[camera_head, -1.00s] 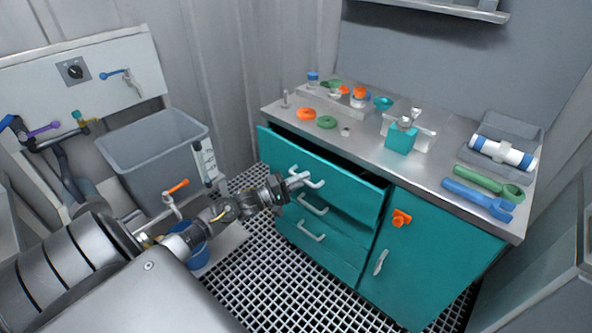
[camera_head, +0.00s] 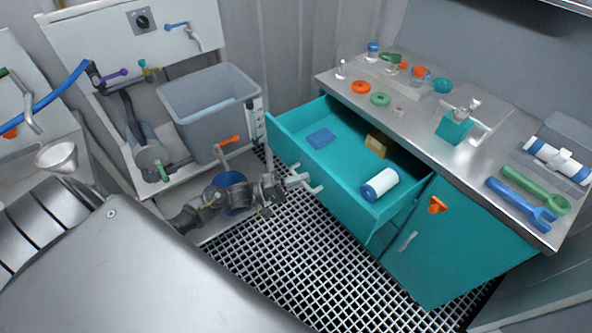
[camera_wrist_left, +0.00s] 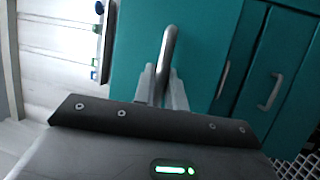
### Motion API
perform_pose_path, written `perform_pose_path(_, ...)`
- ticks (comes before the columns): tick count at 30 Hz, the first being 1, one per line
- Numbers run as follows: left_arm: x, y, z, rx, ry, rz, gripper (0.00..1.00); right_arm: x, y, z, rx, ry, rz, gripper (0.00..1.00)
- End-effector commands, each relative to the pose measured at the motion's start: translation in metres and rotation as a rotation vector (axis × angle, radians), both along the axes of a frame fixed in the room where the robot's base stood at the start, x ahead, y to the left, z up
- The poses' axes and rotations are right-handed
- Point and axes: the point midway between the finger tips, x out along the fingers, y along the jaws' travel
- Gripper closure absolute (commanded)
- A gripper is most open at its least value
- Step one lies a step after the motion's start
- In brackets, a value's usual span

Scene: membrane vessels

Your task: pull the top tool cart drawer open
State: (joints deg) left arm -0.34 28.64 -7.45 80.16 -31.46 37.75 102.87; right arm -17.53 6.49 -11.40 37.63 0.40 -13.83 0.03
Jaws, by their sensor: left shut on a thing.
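The top drawer (camera_head: 330,187) of the teal tool cart (camera_head: 470,255) stands well out from the cart, and its inside shows. A blue block (camera_head: 321,138), a tan block (camera_head: 377,146) and a white roll with blue ends (camera_head: 381,184) lie in it. My left gripper (camera_head: 298,181) is at the drawer's front, shut on the top drawer's handle (camera_head: 314,188). In the left wrist view the handle (camera_wrist_left: 168,50) rises between the two fingers (camera_wrist_left: 160,85). My right gripper is not in view.
The cart's steel top (camera_head: 415,115) carries rings, jars, a teal block and a green and a blue wrench (camera_head: 520,204). Floor grating (camera_head: 310,260) lies clear in front.

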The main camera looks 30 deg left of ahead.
Motion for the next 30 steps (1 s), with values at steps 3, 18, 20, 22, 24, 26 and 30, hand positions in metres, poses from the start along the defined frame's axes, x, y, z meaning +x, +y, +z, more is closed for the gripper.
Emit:
perform_pose_path(3,-0.0034,-0.0037,-0.0001,-0.001,0.0,-0.012,1.0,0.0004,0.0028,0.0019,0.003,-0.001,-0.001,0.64)
perform_pose_path(18,-0.0055,-0.0039,-0.0008,-0.001,0.001,-0.016,0.79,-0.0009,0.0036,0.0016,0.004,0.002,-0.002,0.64)
perform_pose_path(20,-0.0053,-0.0037,-0.0007,-0.001,0.001,-0.016,0.79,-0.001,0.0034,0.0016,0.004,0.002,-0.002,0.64)
perform_pose_path(22,-0.0052,-0.0035,-0.0005,-0.001,0.001,-0.016,0.79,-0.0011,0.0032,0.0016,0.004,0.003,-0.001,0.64)
perform_pose_path(24,-0.005,-0.0035,-0.0005,0.0,0.0,-0.014,0.79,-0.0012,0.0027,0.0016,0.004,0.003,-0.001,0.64)
perform_pose_path(26,-0.0052,-0.0031,-0.0005,0.0,0.0,-0.014,0.79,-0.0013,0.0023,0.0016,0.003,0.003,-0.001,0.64)
perform_pose_path(30,-0.0115,0.0036,-0.0031,0.0,0.001,-0.014,0.79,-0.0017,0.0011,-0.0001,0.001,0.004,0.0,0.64)
